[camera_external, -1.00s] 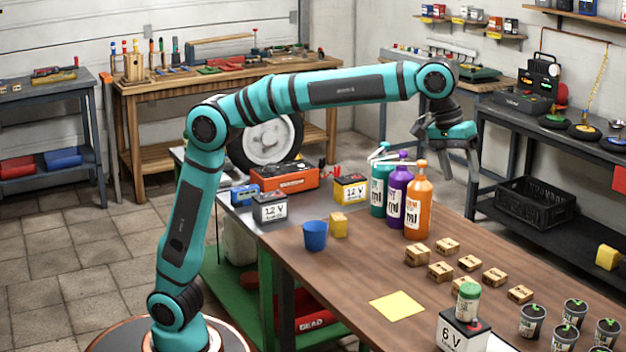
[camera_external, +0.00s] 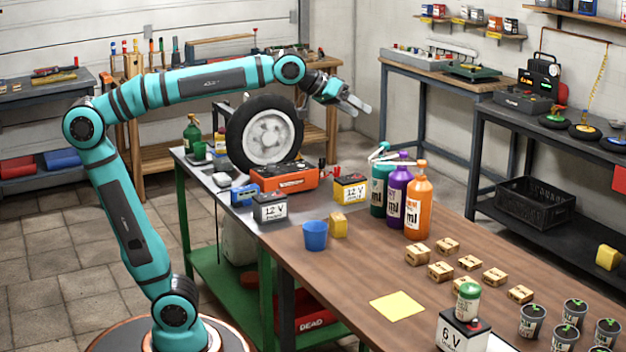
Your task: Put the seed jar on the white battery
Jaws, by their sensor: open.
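The seed jar (camera_external: 467,301), with a green lid and a pale label, stands upright on top of the white battery (camera_external: 459,334) marked "6 V" at the front of the brown table. The battery's lower part is cut off by the picture edge. My gripper (camera_external: 362,108) is open and empty. It is high above the back of the bench, far from the jar and to its upper left, with its fingers pointing right. Two other pale batteries marked "12 V" stand further back, a grey-white one (camera_external: 270,207) and a yellow one (camera_external: 349,189).
Three bottles, including an orange one (camera_external: 418,205), stand mid-table. Several small wooden blocks (camera_external: 440,271) and seedling pots (camera_external: 532,320) lie near the jar. A blue cup (camera_external: 315,235), a yellow sponge (camera_external: 338,225) and a yellow sheet (camera_external: 396,305) are left of them. A wheel (camera_external: 266,135) stands behind.

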